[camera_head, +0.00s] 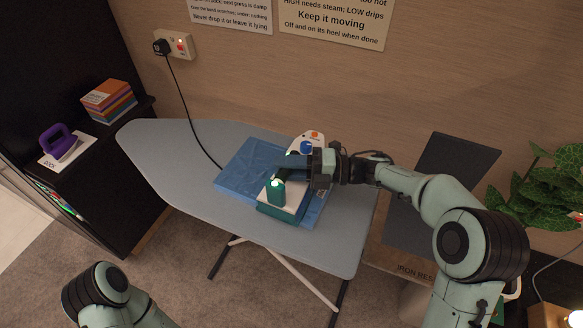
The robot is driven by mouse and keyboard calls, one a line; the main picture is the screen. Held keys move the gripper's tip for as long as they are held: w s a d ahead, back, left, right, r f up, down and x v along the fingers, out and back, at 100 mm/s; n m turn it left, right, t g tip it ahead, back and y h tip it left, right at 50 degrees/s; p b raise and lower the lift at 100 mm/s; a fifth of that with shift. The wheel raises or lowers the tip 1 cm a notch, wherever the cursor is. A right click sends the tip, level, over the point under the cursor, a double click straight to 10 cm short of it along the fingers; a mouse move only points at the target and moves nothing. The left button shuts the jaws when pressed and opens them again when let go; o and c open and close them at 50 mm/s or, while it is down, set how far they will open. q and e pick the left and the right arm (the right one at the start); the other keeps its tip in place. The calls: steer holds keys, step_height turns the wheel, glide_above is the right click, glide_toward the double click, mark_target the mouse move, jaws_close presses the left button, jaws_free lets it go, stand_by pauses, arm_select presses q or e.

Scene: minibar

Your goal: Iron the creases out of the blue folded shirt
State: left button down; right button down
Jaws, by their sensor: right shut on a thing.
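The blue folded shirt (240,172) lies on the grey ironing board (165,150), with crease lines showing on its left part. A white and teal iron (285,205) is over the right part of the shirt and hides some of it. A small light glows on its near end, and a blue dial shows at its far end. I cannot tell whether its soleplate touches the cloth. My right gripper (310,166) comes in from the right and is shut on the iron, hiding its middle. My left gripper is out of view; only part of that arm shows at lower left.
A black cord runs from the wall socket (174,44) down to the shirt. A dark panel (440,185) and a plant (550,185) stand at right.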

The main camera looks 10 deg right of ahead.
steer(key=shift+w+a, duration=0.25)
steer(key=shift+a, duration=0.15)
steer(key=shift+w+a, duration=0.65)
steer(key=shift+a, duration=0.25)
steer(key=shift+a, duration=0.1)
steer(key=shift+w+a+r+p, duration=0.15)
steer(key=shift+w+a+p, duration=0.25)
steer(key=shift+w+a, duration=0.45)
steer(key=shift+a, duration=0.25)
steer(key=shift+w+a, duration=0.65)
steer(key=shift+a, duration=0.2)
steer(key=shift+a+p, duration=0.15)
steer(key=shift+p, duration=0.2)
steer(key=shift+w+a, duration=0.7)
steer(key=shift+a, duration=0.15)
steer(key=shift+a+p, duration=0.1)
steer(key=shift+p, duration=0.2)
